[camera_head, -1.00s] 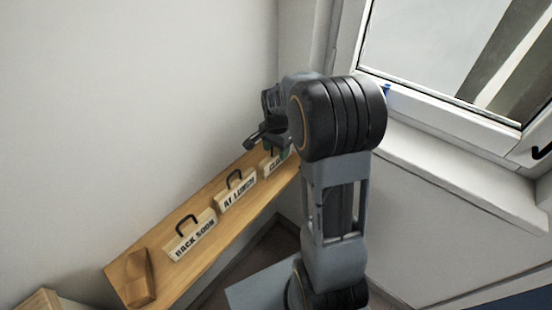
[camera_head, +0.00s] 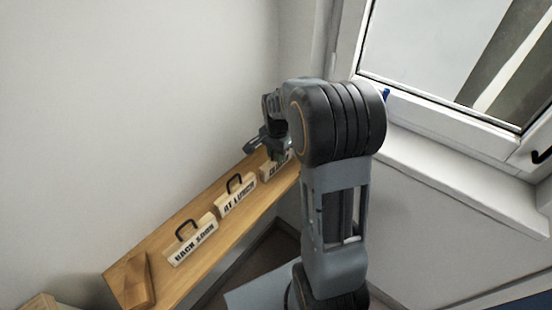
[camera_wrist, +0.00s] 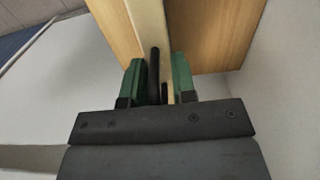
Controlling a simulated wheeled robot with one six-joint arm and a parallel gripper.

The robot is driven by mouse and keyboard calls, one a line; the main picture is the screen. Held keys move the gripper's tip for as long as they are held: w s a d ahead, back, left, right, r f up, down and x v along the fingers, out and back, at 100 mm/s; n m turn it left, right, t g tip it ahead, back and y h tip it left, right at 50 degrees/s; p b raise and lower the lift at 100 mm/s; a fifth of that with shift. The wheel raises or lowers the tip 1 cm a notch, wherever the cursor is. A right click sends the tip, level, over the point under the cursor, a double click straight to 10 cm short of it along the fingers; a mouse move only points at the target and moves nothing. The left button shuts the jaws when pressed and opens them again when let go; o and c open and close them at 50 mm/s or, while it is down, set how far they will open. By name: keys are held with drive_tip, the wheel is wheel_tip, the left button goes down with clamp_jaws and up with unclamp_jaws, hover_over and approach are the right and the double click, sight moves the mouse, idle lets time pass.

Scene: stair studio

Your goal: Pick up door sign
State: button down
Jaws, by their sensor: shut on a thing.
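A pale wooden door sign (camera_head: 268,172) stands at the far end of the wooden shelf (camera_head: 221,250). Its dark lettering is partly covered by my arm, so I cannot read it fully. My gripper (camera_head: 279,153) is down at this sign's top. In the wrist view, the green-padded fingers of my gripper (camera_wrist: 158,78) are shut on the black handle (camera_wrist: 154,72) of the sign (camera_wrist: 148,22). The sign appears to be at shelf level; I cannot tell whether it still touches the shelf.
A sign reading AT LUNCH (camera_head: 238,202) and one reading BACK SOON (camera_head: 192,242) stand nearer on the shelf, each with a black handle. A wooden block (camera_head: 138,279) is at its near end. The wall (camera_head: 130,110) runs behind; a windowsill (camera_head: 450,185) is at right.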

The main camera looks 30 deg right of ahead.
drive_tip(key=shift+r, duration=0.45)
wheel_tip(320, 180, up, 2)
drive_tip(key=shift+r, duration=0.15)
drive_tip(key=s+d+r, duration=0.1)
drive_tip(key=s+r, duration=0.8)
drive_tip(key=s, duration=0.5)
drive_tip(key=shift+r, duration=0.4)
